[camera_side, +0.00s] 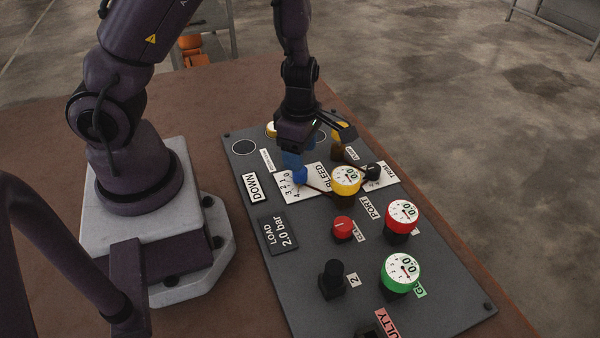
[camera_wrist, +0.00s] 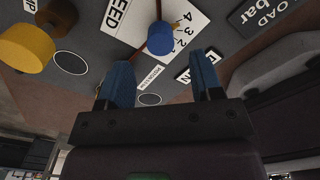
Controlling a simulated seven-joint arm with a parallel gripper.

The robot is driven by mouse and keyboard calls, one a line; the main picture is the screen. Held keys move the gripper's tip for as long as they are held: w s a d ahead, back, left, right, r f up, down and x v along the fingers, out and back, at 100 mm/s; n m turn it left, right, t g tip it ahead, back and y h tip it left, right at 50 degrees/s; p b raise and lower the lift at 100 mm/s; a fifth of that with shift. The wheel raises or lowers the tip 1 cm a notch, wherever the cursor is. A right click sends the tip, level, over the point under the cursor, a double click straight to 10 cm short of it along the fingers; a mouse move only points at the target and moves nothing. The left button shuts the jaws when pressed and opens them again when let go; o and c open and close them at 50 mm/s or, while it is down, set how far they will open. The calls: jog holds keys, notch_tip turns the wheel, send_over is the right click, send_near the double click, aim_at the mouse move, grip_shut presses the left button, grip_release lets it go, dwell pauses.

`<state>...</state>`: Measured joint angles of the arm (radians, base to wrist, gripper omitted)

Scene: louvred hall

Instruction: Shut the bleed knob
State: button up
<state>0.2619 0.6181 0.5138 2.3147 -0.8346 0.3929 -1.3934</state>
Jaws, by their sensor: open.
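The bleed knob (camera_side: 300,175) is a small blue knob on a white plate marked BLEED (camera_side: 321,176) with a numbered scale. It also shows in the wrist view (camera_wrist: 160,38), just beyond my fingertips, with a small yellowish mark beside it on the scale side; its exact reading is unclear. My gripper (camera_side: 296,159) hangs over the panel close to the knob. In the wrist view my gripper (camera_wrist: 160,64) has its two blue fingers apart with nothing between them. I cannot tell any contact with the knob.
The dark panel (camera_side: 290,290) lies on a brown table. A yellow gauge (camera_side: 347,180), a red gauge (camera_side: 403,214), a green gauge (camera_side: 400,270), a red knob (camera_side: 343,228) and a black knob (camera_side: 332,279) stand nearby. Yellow-topped parts stand behind my gripper.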

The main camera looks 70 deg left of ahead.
jog(key=shift+f, duration=3.05)
grip_shut()
